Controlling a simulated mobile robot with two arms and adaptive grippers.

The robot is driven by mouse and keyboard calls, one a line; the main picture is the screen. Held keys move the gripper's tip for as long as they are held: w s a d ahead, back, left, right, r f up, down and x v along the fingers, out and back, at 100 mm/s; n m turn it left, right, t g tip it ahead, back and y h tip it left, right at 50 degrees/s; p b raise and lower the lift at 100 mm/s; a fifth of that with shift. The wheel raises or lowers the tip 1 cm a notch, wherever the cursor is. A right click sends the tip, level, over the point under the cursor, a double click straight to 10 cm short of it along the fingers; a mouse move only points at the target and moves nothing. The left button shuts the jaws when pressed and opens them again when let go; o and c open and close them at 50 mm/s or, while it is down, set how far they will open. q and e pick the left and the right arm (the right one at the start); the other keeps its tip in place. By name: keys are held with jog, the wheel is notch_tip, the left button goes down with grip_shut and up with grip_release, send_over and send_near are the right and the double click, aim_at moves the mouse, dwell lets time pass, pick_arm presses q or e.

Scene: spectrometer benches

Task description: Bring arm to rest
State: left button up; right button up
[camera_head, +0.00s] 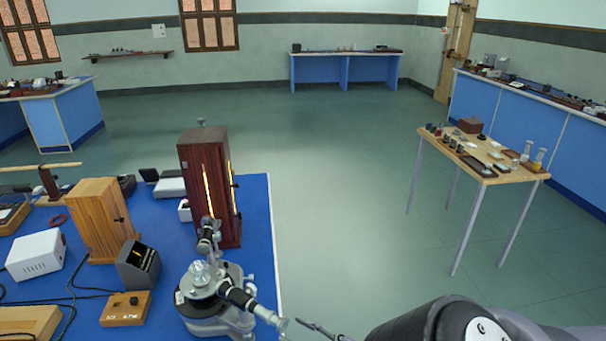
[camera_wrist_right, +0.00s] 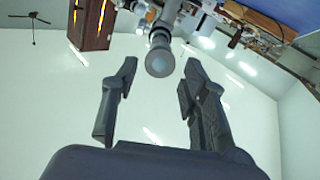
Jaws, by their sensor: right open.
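My right gripper (camera_wrist_right: 160,72) is open in the right wrist view, with its two dark fingers spread and nothing held. The round eyepiece end of the spectrometer's telescope (camera_wrist_right: 159,62) shows in the gap between the fingertips, touching neither finger in the picture. In the head view my right arm (camera_head: 440,322) comes in at the bottom edge, and a thin dark fingertip (camera_head: 316,328) shows close to the telescope's eyepiece end. The grey spectrometer (camera_head: 217,301) stands on the blue bench top at the front. My left gripper is out of view.
A tall dark wooden lamp housing (camera_head: 203,180) with a glowing slit stands behind the spectrometer. A lighter wooden box (camera_head: 98,222), a white box (camera_head: 36,254) and cables crowd the bench's left. A small side table (camera_head: 487,179) holds bottles at right. The floor between is clear.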

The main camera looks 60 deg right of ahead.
jog(key=shift+s, duration=0.5)
jog(key=s+a+f+g+b, duration=0.1)
jog(key=s+f+g, duration=0.2)
jog(key=f, duration=0.8)
jog(key=s+f+g, duration=0.2)
jog(key=f+g, duration=0.1)
jog(key=f, duration=0.8)
jog(key=s+a+f+g+b, duration=0.1)
jog(key=s+f+g, duration=0.15)
jog(key=f, duration=0.95)
jog(key=s+a+f+g, duration=0.4)
jog(key=s+a+f, duration=0.2)
jog(key=f, duration=0.2)
jog(key=s+a+f+g+b, duration=0.1)
jog(key=s+a+f+g, duration=0.3)
jog(key=f, duration=0.5)
jog(key=s+a, duration=0.2)
jog(key=s, duration=0.1)
jog(key=shift+a+f+n, duration=0.2)
jog(key=shift+a+n, duration=0.2)
